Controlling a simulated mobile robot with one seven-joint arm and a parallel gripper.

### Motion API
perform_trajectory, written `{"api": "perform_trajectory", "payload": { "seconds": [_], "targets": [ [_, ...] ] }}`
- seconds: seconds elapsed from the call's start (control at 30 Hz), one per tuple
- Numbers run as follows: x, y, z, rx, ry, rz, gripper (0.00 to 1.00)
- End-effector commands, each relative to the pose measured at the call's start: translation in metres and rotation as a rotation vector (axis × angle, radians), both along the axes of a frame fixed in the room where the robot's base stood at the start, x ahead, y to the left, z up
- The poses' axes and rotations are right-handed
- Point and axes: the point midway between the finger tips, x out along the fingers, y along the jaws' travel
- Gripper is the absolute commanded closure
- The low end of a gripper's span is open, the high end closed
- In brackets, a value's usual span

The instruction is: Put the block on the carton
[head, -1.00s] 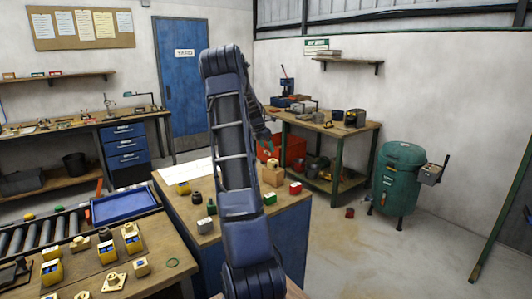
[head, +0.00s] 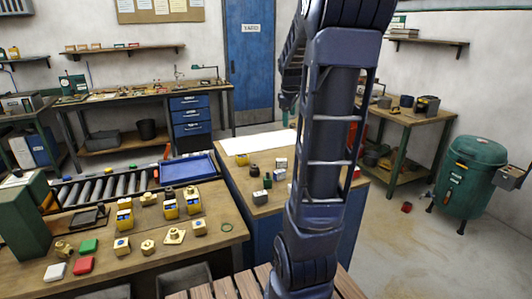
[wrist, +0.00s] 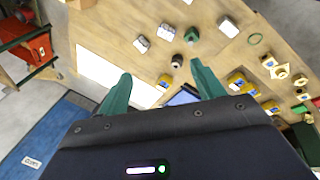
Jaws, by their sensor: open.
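My gripper (wrist: 161,69) is open and empty; its two green fingers stand apart above the blue-sided table in the wrist view. My arm hides it in the head view. Several small blocks lie on that table: two pale grey ones (wrist: 141,43) (wrist: 167,31), another grey one (wrist: 228,27) and a yellow-and-blue one (wrist: 163,82). I cannot tell which block the task names. A tan corner at the top edge of the wrist view may be the carton (wrist: 80,3). In the head view my arm covers the spot where a tan carton showed earlier.
The blue-sided table (head: 225,185) also bears a white sheet (head: 258,142), a black knob (head: 254,170) and a green piece (head: 267,181). A green drum (head: 470,175) stands right.

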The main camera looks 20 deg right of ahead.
Motion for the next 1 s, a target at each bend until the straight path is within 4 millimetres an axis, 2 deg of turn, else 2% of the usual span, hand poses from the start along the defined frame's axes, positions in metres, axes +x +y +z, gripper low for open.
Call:
{"api": "perform_trajectory", "payload": {
  "seconds": [0.1, 0.27, 0.6, 0.8, 1.0],
  "targets": [
    [-0.030, 0.036, 0.009, 0.054, -0.040, -0.085, 0.33],
    [-0.070, 0.080, 0.014, 0.129, -0.083, -0.210, 0.33],
    [-0.162, 0.156, 0.005, 0.275, -0.147, -0.474, 0.33],
    [-0.207, 0.184, -0.010, 0.342, -0.171, -0.611, 0.33],
    [-0.227, 0.195, -0.020, 0.371, -0.180, -0.680, 0.33]
  ]
}}
